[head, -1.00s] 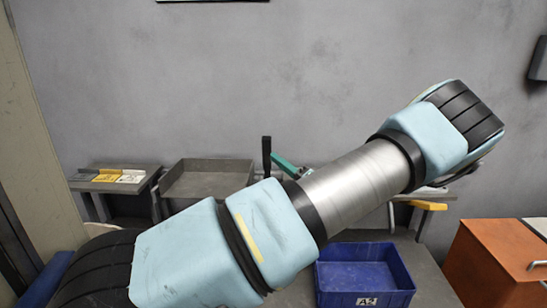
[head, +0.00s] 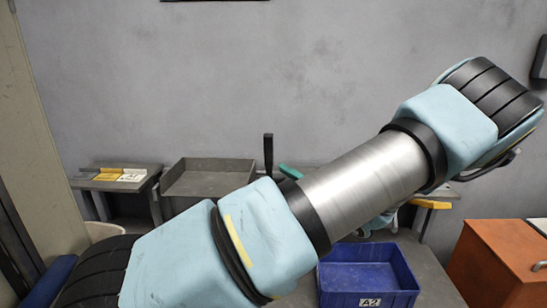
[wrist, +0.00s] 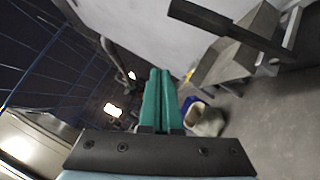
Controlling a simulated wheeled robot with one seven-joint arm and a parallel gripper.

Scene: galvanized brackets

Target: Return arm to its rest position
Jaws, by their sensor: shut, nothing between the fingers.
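My gripper (wrist: 158,98) shows in the wrist view with its two green fingers side by side and touching. Nothing is between them. It points out over the room, clear of any object. In the head view my blue and silver arm reaches across the picture from lower left to upper right. It hides most of the gripper there; only a bit of green shows behind the arm.
A blue bin (head: 368,275) labelled A2 stands on the grey table, below the arm. A grey tray (head: 206,178) and a side table (head: 118,180) stand by the wall. An orange cabinet (head: 500,262) is at right.

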